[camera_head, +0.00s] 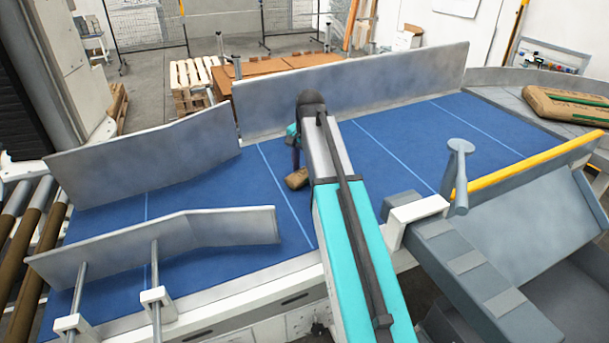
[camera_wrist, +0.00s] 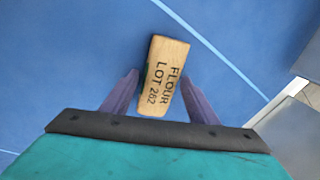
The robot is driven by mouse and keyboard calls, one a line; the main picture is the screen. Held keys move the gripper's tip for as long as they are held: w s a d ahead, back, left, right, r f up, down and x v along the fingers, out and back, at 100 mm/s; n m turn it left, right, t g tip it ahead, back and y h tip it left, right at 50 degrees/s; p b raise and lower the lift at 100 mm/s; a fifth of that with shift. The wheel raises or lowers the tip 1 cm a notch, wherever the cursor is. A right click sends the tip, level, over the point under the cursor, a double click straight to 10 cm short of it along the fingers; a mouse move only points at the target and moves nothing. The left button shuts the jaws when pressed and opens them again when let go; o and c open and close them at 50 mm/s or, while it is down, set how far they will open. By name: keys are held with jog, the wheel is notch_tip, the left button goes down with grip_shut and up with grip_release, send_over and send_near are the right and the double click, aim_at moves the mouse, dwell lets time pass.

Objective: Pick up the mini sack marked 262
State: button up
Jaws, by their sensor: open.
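The mini sack marked 262 (camera_wrist: 163,76) is a small tan block with dark lettering "FLOUR LOT 262". It lies on the blue belt, a little tilted in the wrist view. In the head view the sack (camera_head: 297,179) shows just left of my arm, partly hidden. My gripper (camera_wrist: 161,96) is open, with one purple finger on each side of the sack's lower part. In the head view my gripper (camera_head: 295,165) shows above and beside the sack, mostly hidden by the arm. I cannot tell whether the fingers touch the sack.
The blue belt (camera_head: 193,184) is bordered by a tall grey back wall (camera_head: 350,88) and angled grey side guides (camera_head: 155,240). A larger brown sack (camera_head: 565,105) lies at the far right. A grey post (camera_head: 458,175) and yellow rail (camera_head: 530,165) stand at the right front.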

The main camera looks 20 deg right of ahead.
aim_at(305, 169)
dwell(0.3)
jog(key=c, duration=0.9)
jog(key=shift+c, duration=0.2)
jog(key=shift+r, duration=0.25)
grip_shut()
jog(key=shift+r+b, duration=1.05)
jog(key=shift+r, duration=0.45)
jog(key=s+a+b, duration=0.1)
jog(key=s, duration=0.3)
jog(key=s+a+b, duration=0.1)
jog(key=s+a, duration=0.1)
jog(key=s, duration=0.3)
jog(key=s+a+r+b, duration=0.1)
jog(key=s+b, duration=0.1)
jog(key=s, duration=0.2)
jog(key=shift+s+a, duration=0.2)
jog(key=shift+a, duration=0.2)
jog(key=shift+s+a+r, duration=0.15)
jog(key=shift+s, duration=0.3)
jog(key=shift+s+a+r, duration=0.1)
jog(key=shift+s+a, duration=0.05)
jog(key=shift+s, duration=0.25)
